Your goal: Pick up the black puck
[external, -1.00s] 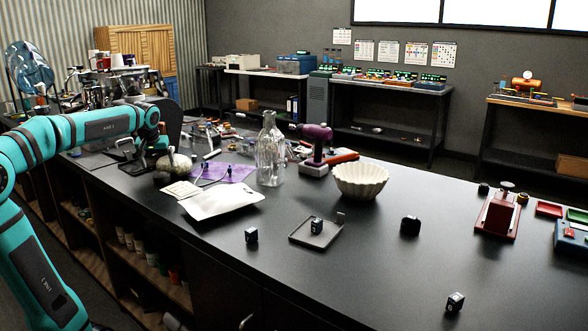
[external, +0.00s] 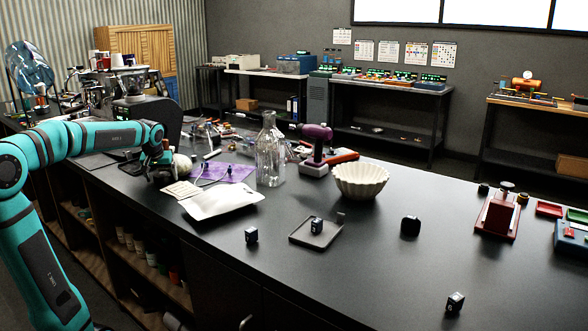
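I cannot pick out a black puck for certain. A small black rounded block (external: 411,226) stands on the right-middle of the dark counter, and a small dark round piece (external: 483,188) lies farther back at the right. My gripper (external: 162,172) is at the left end of the counter, pointing down, low beside a grey rounded object (external: 184,165). It is far from both dark pieces. Its fingers are small and dark against clutter, so I cannot see whether they are open, shut or holding anything. Anything directly under the gripper is hidden.
A small tray (external: 302,240) holds a dark cube (external: 316,225). More cubes (external: 251,236) (external: 455,302) lie nearby. The counter's front right is mostly clear.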

